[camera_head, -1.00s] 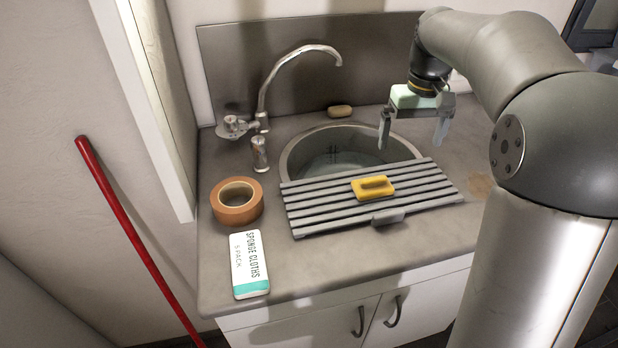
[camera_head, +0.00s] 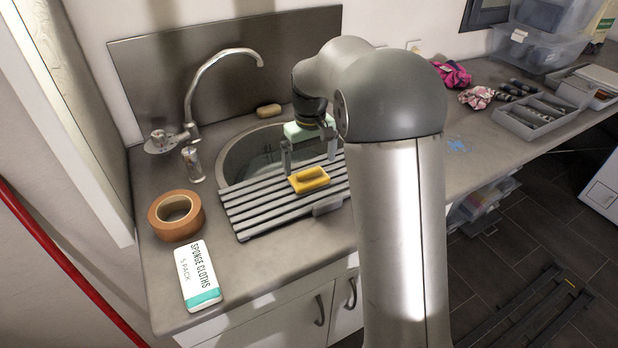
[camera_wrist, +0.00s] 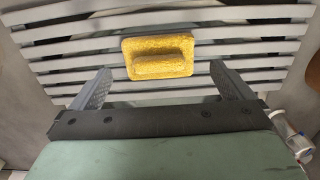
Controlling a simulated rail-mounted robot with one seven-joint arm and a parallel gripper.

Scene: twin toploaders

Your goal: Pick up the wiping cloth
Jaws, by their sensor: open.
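Two crumpled cloths, one bright pink (camera_head: 453,74) and one pale pink patterned (camera_head: 477,97), lie on the counter at the right in the head view. I cannot tell which is the wiping cloth. A yellow sponge-like block (camera_head: 309,180) with a raised bar lies on the grey slatted rack (camera_head: 262,214) across the sink. My gripper (camera_head: 310,168) is open and empty above the rack, close to the yellow block. In the wrist view the yellow block (camera_wrist: 158,56) shows beyond and between the spread fingers (camera_wrist: 159,72). Contact is not visible.
A "Sponge Cloths" pack (camera_head: 197,276) and an orange tape roll (camera_head: 175,216) lie left of the rack. The tap (camera_head: 190,100) rises behind. A grey divided tray (camera_head: 536,117) and clear bins (camera_head: 535,45) stand at the right. My arm hides the counter's middle.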

